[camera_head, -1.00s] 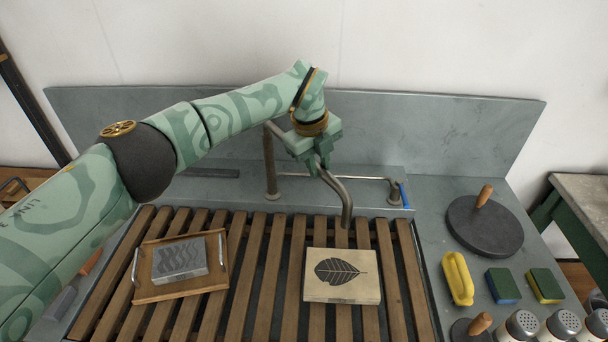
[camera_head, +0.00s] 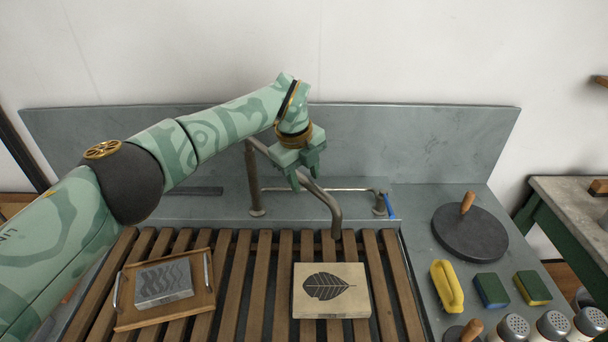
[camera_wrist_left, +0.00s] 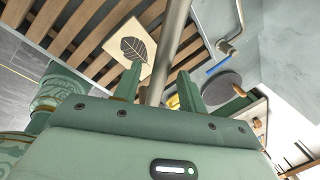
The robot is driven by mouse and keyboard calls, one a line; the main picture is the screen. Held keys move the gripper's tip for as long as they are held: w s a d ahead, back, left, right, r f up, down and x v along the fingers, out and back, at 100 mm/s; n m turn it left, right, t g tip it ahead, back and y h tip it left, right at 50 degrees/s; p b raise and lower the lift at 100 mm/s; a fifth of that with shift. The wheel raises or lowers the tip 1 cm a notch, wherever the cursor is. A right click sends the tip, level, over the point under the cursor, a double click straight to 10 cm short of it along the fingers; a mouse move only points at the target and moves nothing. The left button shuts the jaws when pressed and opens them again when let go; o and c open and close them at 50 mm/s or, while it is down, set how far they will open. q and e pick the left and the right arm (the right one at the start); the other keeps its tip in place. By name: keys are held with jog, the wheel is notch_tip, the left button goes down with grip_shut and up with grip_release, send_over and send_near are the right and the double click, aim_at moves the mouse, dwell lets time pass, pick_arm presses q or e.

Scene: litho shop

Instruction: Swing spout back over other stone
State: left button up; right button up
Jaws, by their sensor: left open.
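The metal spout (camera_head: 330,208) rises from a post at the back of the sink, and its bent tip hangs just behind the cream stone with a black leaf print (camera_head: 332,305). The other stone, grey with wavy lines (camera_head: 164,281), lies in a wooden tray at the left. My left gripper (camera_head: 308,186) is open at the spout's middle. In the left wrist view, the spout tube (camera_wrist_left: 168,50) passes between the two open fingers (camera_wrist_left: 158,84); I cannot tell whether either touches it. My right gripper is not in view.
The stones rest on a slatted wooden rack (camera_head: 240,285). A blue-handled tap (camera_head: 390,206) stands behind it. At the right are a dark round disc with a wooden knob (camera_head: 470,236), a yellow object (camera_head: 446,287), sponges (camera_head: 491,290) and several shakers (camera_head: 514,329).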

pick_arm(q)
notch_tip(320, 180, up, 16)
jog(key=s+a, duration=0.2)
jog(key=shift+a, duration=0.3)
